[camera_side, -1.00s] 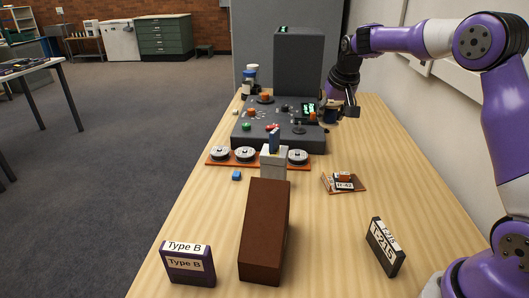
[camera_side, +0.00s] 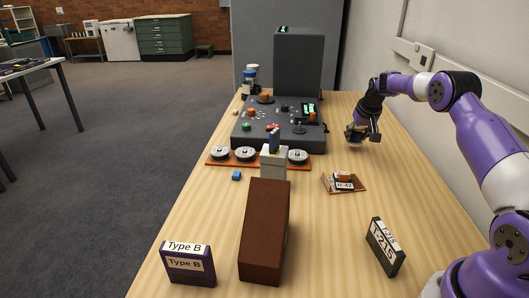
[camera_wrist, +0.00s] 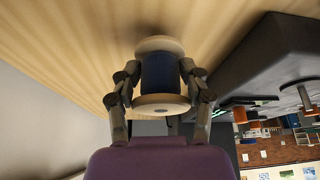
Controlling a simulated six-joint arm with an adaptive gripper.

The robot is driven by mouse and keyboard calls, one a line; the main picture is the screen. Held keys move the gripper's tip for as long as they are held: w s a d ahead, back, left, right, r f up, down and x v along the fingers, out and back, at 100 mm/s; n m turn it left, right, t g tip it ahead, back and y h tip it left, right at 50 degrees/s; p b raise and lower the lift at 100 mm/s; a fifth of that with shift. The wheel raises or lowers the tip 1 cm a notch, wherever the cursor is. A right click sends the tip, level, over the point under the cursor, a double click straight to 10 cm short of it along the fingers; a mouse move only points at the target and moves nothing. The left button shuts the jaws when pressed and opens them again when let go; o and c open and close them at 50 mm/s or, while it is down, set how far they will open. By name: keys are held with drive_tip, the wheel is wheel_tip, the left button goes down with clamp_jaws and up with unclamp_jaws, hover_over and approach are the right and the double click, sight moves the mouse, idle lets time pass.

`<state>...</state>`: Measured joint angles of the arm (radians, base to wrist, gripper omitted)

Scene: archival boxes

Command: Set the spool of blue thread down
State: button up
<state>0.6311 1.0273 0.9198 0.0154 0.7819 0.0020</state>
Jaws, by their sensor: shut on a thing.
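The spool of blue thread (camera_wrist: 160,72) has pale round flanges and a dark blue winding. It sits between the two fingers of my gripper (camera_wrist: 160,88) in the wrist view, and the gripper is shut on it. In the side view my gripper (camera_side: 362,135) is low over the right part of the wooden table (camera_side: 400,190), to the right of the grey console. The spool is too small and dark to make out there. I cannot tell whether the spool touches the table.
The grey console (camera_side: 245,135) stands left of my gripper. A small board with a labelled block (camera_side: 343,182) lies nearer the camera. A brown box (camera_side: 265,230), a Type B case (camera_side: 187,263) and a black labelled case (camera_side: 384,247) stand in front. The table around the gripper is clear.

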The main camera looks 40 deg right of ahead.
drive_tip(key=shift+f, duration=0.9)
drive_tip(key=shift+f, duration=0.15)
drive_tip(key=o, duration=1.2)
